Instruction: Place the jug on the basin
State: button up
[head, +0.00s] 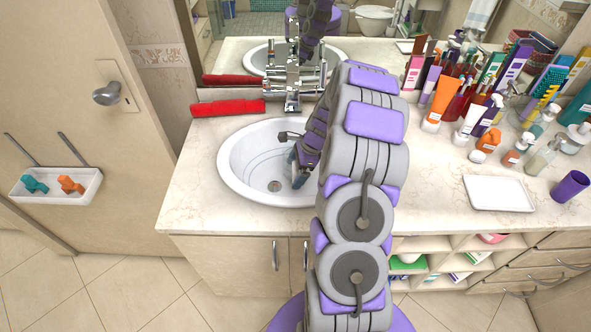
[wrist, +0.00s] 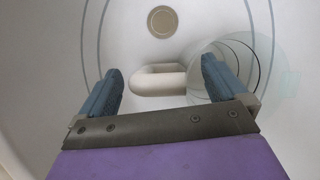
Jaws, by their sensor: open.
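The white oval basin (head: 238,160) is set into the counter, and its inner surface fills the wrist view (wrist: 60,40). What looks like the jug is a clear, see-through round body (wrist: 235,62) with a beige loop handle (wrist: 158,70), seen against the basin below the drain. My gripper (head: 295,158) is inside the basin in the head view. In the wrist view my gripper (wrist: 165,85) is open, with the handle between its fingers and a gap on the left. The right finger overlaps the jug's outline; contact cannot be told. I cannot make out the jug in the head view.
A chrome faucet (head: 292,85) stands behind the basin, with a red rolled item (head: 228,108) to its left. Several bottles crowd the counter's right side, near a white tray (head: 498,193) and a purple cup (head: 570,186). The counter left of the basin is clear.

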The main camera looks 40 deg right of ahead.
jog(key=p+v, duration=0.3)
jog(key=v, duration=0.8)
jog(key=s+a+r+n+g, duration=0.1)
jog(key=s+a+r+n, duration=0.25)
jog(key=a, duration=0.35)
jog(key=s+a+r+n+g, duration=0.1)
jog(key=s+a+r+n, duration=0.1)
jog(key=a+r+n, duration=0.3)
jog(key=s+a+r+n, duration=0.3)
jog(key=a, duration=0.5)
jog(key=s+a+r+n+g+h, duration=0.1)
jog(key=s+a+n, duration=0.3)
jog(key=s, duration=0.6)
jog(key=s+a+r+n+g+h, duration=0.1)
jog(key=s+a+n, duration=0.3)
jog(key=s+n, duration=0.4)
jog(key=s+r+h, duration=0.1)
jog(key=s, duration=0.2)
jog(key=shift+s+r+h, duration=0.25)
jog(key=shift+h, duration=0.15)
